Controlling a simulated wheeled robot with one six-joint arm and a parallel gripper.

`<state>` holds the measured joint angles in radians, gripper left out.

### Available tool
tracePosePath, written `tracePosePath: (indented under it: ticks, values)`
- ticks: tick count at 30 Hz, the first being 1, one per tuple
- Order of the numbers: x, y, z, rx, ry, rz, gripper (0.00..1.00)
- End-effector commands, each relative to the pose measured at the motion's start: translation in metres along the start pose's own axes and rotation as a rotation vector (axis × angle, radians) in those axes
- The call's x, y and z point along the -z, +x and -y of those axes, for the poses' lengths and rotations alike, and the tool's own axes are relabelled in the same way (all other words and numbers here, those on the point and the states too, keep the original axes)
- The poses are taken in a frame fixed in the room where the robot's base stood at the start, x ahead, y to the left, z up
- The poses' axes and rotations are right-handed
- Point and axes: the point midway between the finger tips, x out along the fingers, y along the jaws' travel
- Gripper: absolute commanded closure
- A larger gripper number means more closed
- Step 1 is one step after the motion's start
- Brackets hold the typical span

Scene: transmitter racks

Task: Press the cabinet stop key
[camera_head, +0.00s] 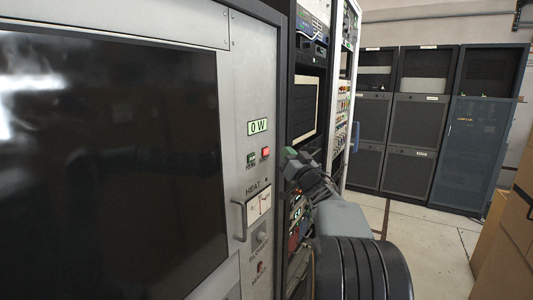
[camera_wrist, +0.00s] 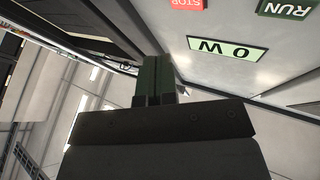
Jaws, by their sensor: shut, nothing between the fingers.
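The red stop key (camera_head: 265,152) sits on the grey cabinet front (camera_head: 240,60), below a small display reading "0 W" (camera_head: 257,126). The darker run key (camera_head: 251,159) is just left of it. In the wrist view, which is upside down, the red key marked STOP (camera_wrist: 187,4) is cut by the top edge, with the green RUN key (camera_wrist: 287,8) to its right and the display (camera_wrist: 222,49) below. My gripper (camera_head: 288,154) is shut and empty, a little right of the red key in the head view. Its closed fingertips (camera_wrist: 156,62) appear apart from both keys.
A handle (camera_head: 240,220), a meter (camera_head: 258,207) and a knob (camera_head: 260,238) are lower on the cabinet front. Equipment racks (camera_head: 318,90) stand close behind my arm. Cardboard boxes (camera_head: 505,245) are at right. Open floor (camera_head: 430,230) lies between.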

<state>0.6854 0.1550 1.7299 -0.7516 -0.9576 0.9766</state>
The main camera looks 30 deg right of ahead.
Motion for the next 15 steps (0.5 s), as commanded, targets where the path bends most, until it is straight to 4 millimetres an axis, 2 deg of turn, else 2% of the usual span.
tracePosePath:
  ticks: [6, 15]
  values:
    - [0.0052, -0.0093, -0.0046, 0.000, 0.000, -0.001, 1.00]
    - [0.0056, -0.0102, -0.0051, 0.000, 0.000, 0.000, 1.00]
